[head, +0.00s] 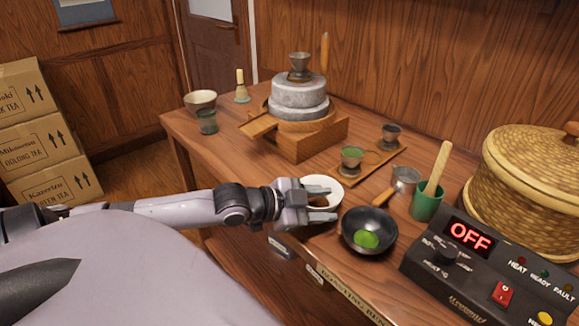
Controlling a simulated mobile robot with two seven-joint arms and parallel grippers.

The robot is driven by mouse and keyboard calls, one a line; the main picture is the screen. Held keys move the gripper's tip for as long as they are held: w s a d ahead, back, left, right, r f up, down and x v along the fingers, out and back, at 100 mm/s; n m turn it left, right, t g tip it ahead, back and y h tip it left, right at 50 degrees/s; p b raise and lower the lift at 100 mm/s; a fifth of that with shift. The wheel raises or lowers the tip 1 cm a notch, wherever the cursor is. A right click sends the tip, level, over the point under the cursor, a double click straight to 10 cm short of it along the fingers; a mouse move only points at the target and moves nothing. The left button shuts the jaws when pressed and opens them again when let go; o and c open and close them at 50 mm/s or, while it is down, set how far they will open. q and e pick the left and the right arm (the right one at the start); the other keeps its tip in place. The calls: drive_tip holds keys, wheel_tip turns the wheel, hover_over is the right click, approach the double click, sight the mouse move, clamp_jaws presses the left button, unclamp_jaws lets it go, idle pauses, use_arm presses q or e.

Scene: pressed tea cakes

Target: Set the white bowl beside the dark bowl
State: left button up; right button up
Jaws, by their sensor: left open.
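The white bowl (334,187) stands on the wooden bench, just behind and to the left of the dark bowl (348,239). Something brown shows inside the white bowl. The dark bowl holds a green patch of material at its bottom. My left gripper (328,203) is open, its fingers pointing right. The fingers overlap the white bowl's near side in the picture and hide part of it. I cannot tell whether they touch it. My right gripper is out of view.
A control box (470,275) reading OFF fills the front right. A stone mill (299,98) and a wooden tray (377,157) with cups stand behind.

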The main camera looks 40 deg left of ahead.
use_arm(q)
drive_tip(key=shift+p+v, duration=0.55)
drive_tip(key=shift+v, duration=2.05)
drive_tip(key=shift+p+v, duration=1.4)
drive_tip(key=shift+v, duration=1.35)
drive_tip(key=s+d+f+n+y, duration=0.1)
drive_tip(key=s+f+n+y, duration=0.4)
drive_tip(key=f, duration=0.8)
drive_tip(key=s+d+f+n+g, duration=0.1)
drive_tip(key=d+f+n, duration=0.1)
drive_tip(key=d, duration=0.4)
drive_tip(key=s+d+f+n+g+h, duration=0.1)
drive_tip(key=d+f, duration=0.4)
drive_tip(key=d, duration=0.2)
drive_tip(key=shift+s+d+n, duration=0.3)
drive_tip(key=shift+n, duration=0.1)
